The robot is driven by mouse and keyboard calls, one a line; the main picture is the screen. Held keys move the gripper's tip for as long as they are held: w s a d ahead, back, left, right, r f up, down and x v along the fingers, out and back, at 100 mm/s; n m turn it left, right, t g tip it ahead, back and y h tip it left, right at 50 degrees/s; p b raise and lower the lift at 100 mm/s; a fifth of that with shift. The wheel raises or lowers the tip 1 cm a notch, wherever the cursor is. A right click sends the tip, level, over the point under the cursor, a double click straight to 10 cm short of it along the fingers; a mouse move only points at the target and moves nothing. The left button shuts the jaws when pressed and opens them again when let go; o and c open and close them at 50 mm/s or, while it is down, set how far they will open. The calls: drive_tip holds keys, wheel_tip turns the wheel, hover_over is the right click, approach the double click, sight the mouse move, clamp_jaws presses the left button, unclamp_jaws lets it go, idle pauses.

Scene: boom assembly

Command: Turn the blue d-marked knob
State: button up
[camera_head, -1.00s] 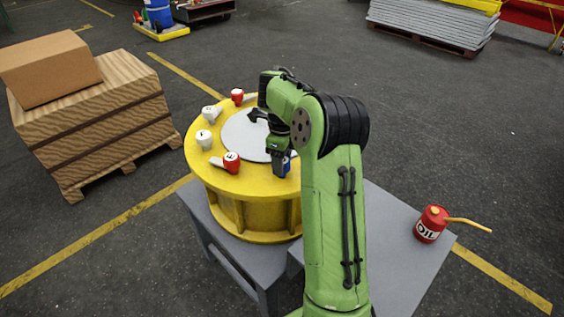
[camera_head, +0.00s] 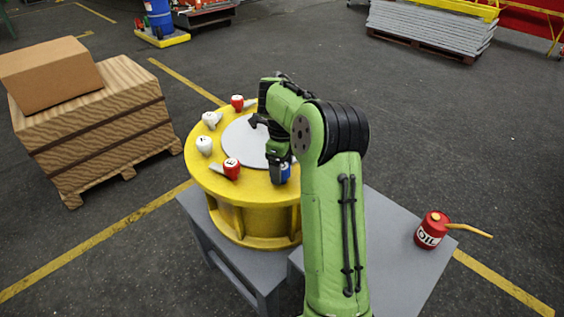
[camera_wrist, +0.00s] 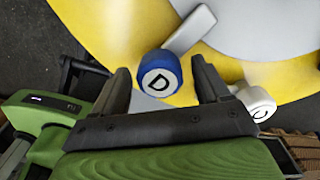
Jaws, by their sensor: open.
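The blue knob marked D (camera_wrist: 160,77) sits on the yellow drum (camera_wrist: 110,28) in the wrist view, with its grey lever (camera_wrist: 189,30) pointing up and right. My gripper (camera_wrist: 162,75) is open, with one dark finger on each side of the knob in that picture. I cannot tell whether the fingers touch it. In the head view the blue knob (camera_head: 285,172) shows only partly beside my gripper (camera_head: 279,181), at the right front of the drum's top (camera_head: 258,186).
A white knob marked C (camera_wrist: 256,102) is close to the right finger. Red knobs (camera_head: 232,168) (camera_head: 237,102) and white knobs (camera_head: 204,145) (camera_head: 210,119) ring the drum. A red oil can (camera_head: 432,230) stands on the grey table (camera_head: 395,245). Boxes stand on the left.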

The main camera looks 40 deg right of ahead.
wheel_tip(320, 180, up, 16)
drive_tip(key=p, duration=0.6)
drive_tip(key=shift+f+p, duration=0.15)
drive_tip(key=shift+p, duration=0.15)
drive_tip(key=s+a+r+n+t+h, duration=0.2)
drive_tip(key=s+a+r+n, duration=0.65)
drive_tip(key=a+n, duration=0.4)
drive_tip(key=s+a+f+n+t+y, duration=0.1)
drive_tip(key=s+a+f+n, duration=0.2)
drive_tip(key=s+n, duration=0.5)
drive_tip(key=s+a+f+n+t+y, duration=0.1)
drive_tip(key=s+a+f+n+t, duration=0.1)
drive_tip(key=s+a+f+n, duration=0.2)
drive_tip(key=s+a+n, duration=0.1)
drive_tip(key=s+n, duration=0.2)
drive_tip(key=n, duration=0.2)
drive_tip(key=shift+s+a+t, duration=0.25)
drive_tip(key=shift+s+t, duration=0.05)
drive_tip(key=shift+s, duration=0.05)
